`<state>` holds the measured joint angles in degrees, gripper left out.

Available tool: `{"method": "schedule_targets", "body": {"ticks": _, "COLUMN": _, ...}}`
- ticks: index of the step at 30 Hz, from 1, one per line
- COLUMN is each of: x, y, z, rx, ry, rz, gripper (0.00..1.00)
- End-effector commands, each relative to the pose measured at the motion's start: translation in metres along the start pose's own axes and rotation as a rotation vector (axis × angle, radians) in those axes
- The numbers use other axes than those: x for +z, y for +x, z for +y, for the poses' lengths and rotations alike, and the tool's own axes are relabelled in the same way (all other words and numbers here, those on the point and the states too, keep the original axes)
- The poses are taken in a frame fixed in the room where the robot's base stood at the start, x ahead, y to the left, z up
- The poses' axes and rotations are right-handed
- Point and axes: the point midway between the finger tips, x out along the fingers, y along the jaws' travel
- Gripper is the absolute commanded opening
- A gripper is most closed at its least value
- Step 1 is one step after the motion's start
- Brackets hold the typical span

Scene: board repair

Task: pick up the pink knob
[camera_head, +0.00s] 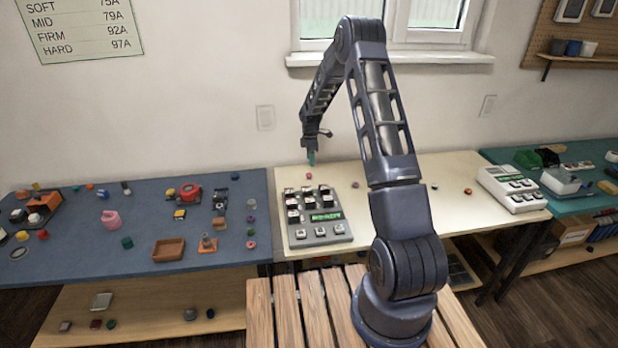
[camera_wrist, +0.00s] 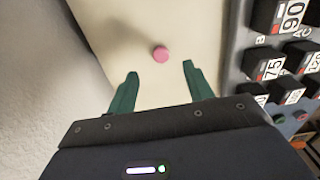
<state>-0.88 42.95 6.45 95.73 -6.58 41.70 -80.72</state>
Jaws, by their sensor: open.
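The pink knob (camera_wrist: 160,54) is a small round piece lying on the cream tabletop in the wrist view, a little beyond my fingertips and roughly between them. My gripper (camera_wrist: 158,72) has two green fingers, spread apart with nothing between them. In the head view my gripper (camera_head: 312,160) points down over the back of the cream table, behind the grey keyed board (camera_head: 318,240). A small reddish-pink piece (camera_head: 309,176) shows just below the fingers there. I cannot tell for sure that it is the same knob.
The grey board with raised numbered black keys stands close on the right in the wrist view. The wall (camera_head: 220,110) is close behind. A blue table (camera_head: 70,255) with many small parts is at left. A white keyed device (camera_head: 512,195) stands at right.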

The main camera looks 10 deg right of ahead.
Motion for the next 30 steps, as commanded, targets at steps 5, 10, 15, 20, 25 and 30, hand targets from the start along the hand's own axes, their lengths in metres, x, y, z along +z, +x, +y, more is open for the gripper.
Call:
{"method": "schedule_targets", "body": {"ticks": 5, "x": 0.000, "y": 0.022, "z": 0.000, "rx": -0.001, "ry": 0.001, "rz": 0.000, "gripper": 0.51}}
{"method": "schedule_targets", "body": {"ticks": 10, "x": -0.002, "y": 0.031, "z": 0.000, "rx": 0.000, "ry": 0.000, "rz": 0.000, "gripper": 0.51}}
{"method": "schedule_targets", "body": {"ticks": 15, "x": -0.006, "y": 0.051, "z": -0.001, "rx": -0.002, "ry": -0.001, "rz": -0.001, "gripper": 0.51}}
{"method": "schedule_targets", "body": {"ticks": 20, "x": -0.007, "y": 0.071, "z": -0.001, "rx": -0.002, "ry": 0.001, "rz": 0.000, "gripper": 0.51}}
{"method": "schedule_targets", "body": {"ticks": 25, "x": -0.007, "y": 0.077, "z": 0.000, "rx": 0.001, "ry": 0.001, "rz": 0.000, "gripper": 0.51}}
{"method": "schedule_targets", "body": {"ticks": 30, "x": -0.007, "y": 0.076, "z": 0.000, "rx": 0.001, "ry": 0.001, "rz": 0.000, "gripper": 0.42}}
